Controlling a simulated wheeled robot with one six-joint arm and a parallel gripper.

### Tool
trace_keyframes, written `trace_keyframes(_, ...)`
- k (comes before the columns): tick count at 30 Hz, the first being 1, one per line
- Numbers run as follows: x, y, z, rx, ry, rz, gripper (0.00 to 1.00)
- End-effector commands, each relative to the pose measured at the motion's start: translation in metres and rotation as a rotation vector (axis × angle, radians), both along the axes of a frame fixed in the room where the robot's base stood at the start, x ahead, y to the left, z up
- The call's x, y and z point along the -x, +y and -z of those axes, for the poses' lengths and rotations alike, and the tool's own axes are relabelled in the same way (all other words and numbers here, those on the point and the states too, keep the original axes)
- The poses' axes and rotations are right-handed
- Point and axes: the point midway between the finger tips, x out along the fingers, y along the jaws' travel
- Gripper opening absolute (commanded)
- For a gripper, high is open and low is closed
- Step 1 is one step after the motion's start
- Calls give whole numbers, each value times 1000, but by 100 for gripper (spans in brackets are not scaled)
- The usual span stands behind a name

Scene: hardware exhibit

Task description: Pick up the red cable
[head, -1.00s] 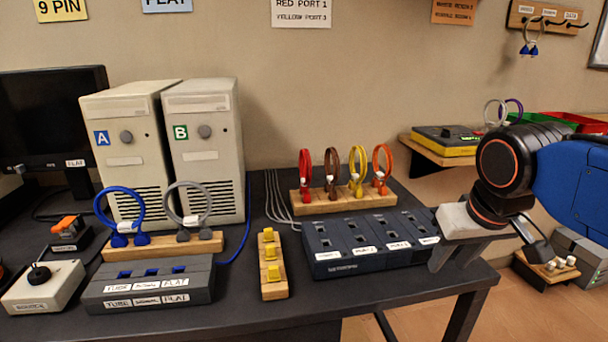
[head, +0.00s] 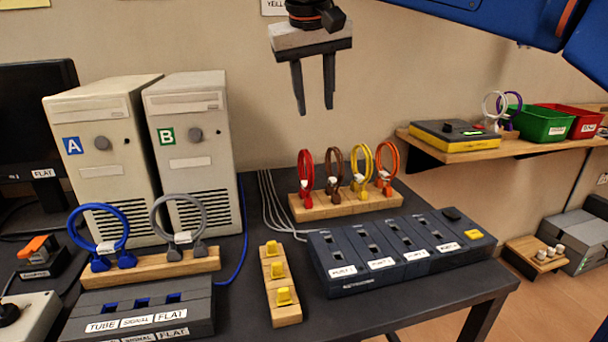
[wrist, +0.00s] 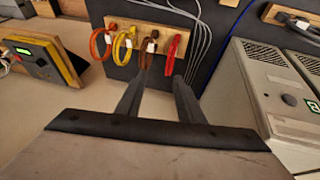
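The red cable (head: 306,172) is a coiled loop standing upright at the left end of a wooden rack (head: 340,208) on the dark table. Brown, yellow and orange cables stand to its right on the same rack. My gripper (head: 314,108) is above the rack, fingers pointing down, apart and with nothing between them. In the wrist view the red cable (wrist: 173,55) shows beyond the right fingertip, and the brown cable (wrist: 149,50) shows beyond the left one. My gripper (wrist: 163,82) touches neither cable as far as I can tell.
Towers A (head: 105,160) and B (head: 193,150) stand left of the rack. A port box (head: 395,250) sits in front of it, with a wooden strip of yellow pieces (head: 279,282) to the left. Blue (head: 98,235) and grey (head: 180,225) cables stand on another rack.

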Motion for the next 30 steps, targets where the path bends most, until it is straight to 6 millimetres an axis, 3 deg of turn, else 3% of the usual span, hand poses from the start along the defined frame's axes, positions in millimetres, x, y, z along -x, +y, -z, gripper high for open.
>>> trace_keyframes(3, -2, 20, -10, 5, -6, -5, 34)
trace_keyframes(8, -5, 27, -8, 8, -9, -3, 34)
trace_keyframes(24, -42, 18, 76, 8, -7, -2, 34)
trace_keyframes(30, -51, 17, 95, 7, -7, -2, 34)
